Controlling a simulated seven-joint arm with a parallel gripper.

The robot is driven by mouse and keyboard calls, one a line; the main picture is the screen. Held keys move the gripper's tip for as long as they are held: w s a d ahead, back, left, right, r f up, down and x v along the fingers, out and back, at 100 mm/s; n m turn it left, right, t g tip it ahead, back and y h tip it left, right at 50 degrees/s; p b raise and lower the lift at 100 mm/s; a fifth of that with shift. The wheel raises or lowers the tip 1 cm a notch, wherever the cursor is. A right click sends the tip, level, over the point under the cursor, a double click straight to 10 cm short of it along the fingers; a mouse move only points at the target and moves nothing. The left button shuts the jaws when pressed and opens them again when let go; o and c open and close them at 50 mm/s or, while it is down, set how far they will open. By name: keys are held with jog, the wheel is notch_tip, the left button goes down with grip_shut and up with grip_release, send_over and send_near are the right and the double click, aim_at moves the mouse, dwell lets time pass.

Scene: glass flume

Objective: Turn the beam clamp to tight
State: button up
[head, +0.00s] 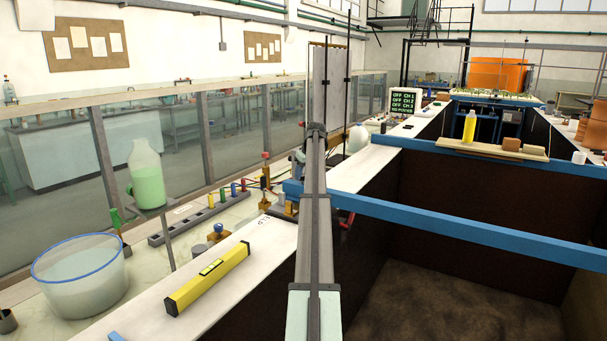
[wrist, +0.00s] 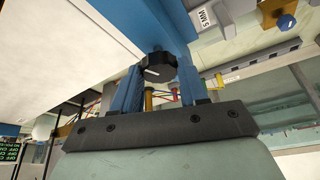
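The blue beam (head: 450,225) crosses the flume in the head view; its near end fills the upper middle of the wrist view (wrist: 120,25). A round black clamp knob (wrist: 156,68) with a short white mark sits at the beam, the mark lying nearly crosswise in the picture. My gripper (wrist: 159,72) has its two blue fingers on either side of the knob, with a gap between them. Whether the fingers press on the knob or stand just clear of it cannot be told. In the head view, my arm hides the gripper and the knob.
A yellow spirit level (head: 208,278) lies on the white flume edge at the left. A bucket (head: 82,275) and a bottle of green liquid (head: 147,172) stand further left. A power strip (head: 190,218) and small fittings lie near the beam's left end. A yellow bottle (head: 469,126) stands farther back.

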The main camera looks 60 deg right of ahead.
jog(key=c, duration=0.5)
jog(key=shift+a+m+g+h, duration=0.1)
jog(key=shift+m+g+h, duration=0.25)
jog(key=shift+m, duration=0.85)
jog(key=shift+a+m+g+h, duration=0.15)
jog(key=shift+m+h, duration=0.3)
jog(key=shift+m, duration=0.75)
jog(key=shift+c, duration=0.2)
jog(key=shift+d, duration=0.1)
jog(key=o, duration=1.1)
jog(key=shift+c, duration=0.2)
jog(key=v, duration=1.3)
jog(key=shift+r, duration=0.45)
jog(key=shift+s, duration=0.1)
